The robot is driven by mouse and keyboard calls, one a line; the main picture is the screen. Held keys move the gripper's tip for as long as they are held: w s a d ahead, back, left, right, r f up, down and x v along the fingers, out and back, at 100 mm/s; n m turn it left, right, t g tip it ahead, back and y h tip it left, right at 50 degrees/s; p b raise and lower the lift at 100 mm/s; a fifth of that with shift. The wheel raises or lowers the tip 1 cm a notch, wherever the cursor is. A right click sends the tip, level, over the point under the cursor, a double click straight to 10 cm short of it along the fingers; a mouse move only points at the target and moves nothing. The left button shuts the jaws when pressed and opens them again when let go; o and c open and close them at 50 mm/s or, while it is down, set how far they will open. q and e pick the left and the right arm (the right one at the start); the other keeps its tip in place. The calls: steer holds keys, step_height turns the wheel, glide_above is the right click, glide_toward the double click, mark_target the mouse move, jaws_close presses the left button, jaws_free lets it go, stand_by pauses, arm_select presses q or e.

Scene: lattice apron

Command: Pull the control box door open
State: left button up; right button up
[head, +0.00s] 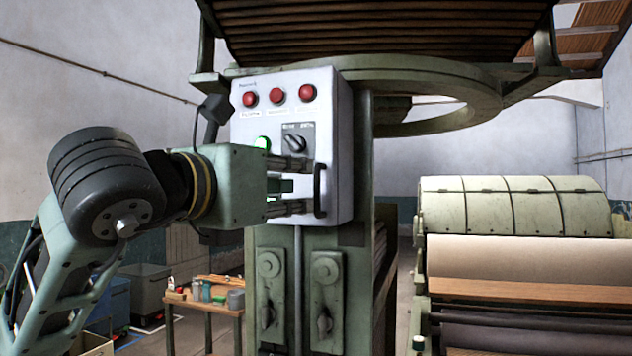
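The control box (248,112) is a pale grey box on a green machine post, with red buttons, a lit green button and a black selector knob on its front. The door looks closed flush; I see no gap along its edge. A black vertical door handle (319,192) is at the lower right of the front. My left gripper (300,186) is in front of the lower part of the box, with its two fingers apart, one above the other. The fingertips are close beside the handle; I cannot tell whether they touch it. My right gripper is not in view.
Below the box are two green panels with knobs (326,270). A slatted hood (380,25) and a green ring (430,122) hang overhead. A roller machine (515,207) stands at right. A small table (207,308) with jars is at lower left, beyond my arm.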

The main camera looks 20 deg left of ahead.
mark_target(315, 186)
arm_select(q)
steer(key=p+x, duration=0.4)
steer(key=x, duration=0.3)
steer(key=shift+w, duration=0.4)
jaws_close()
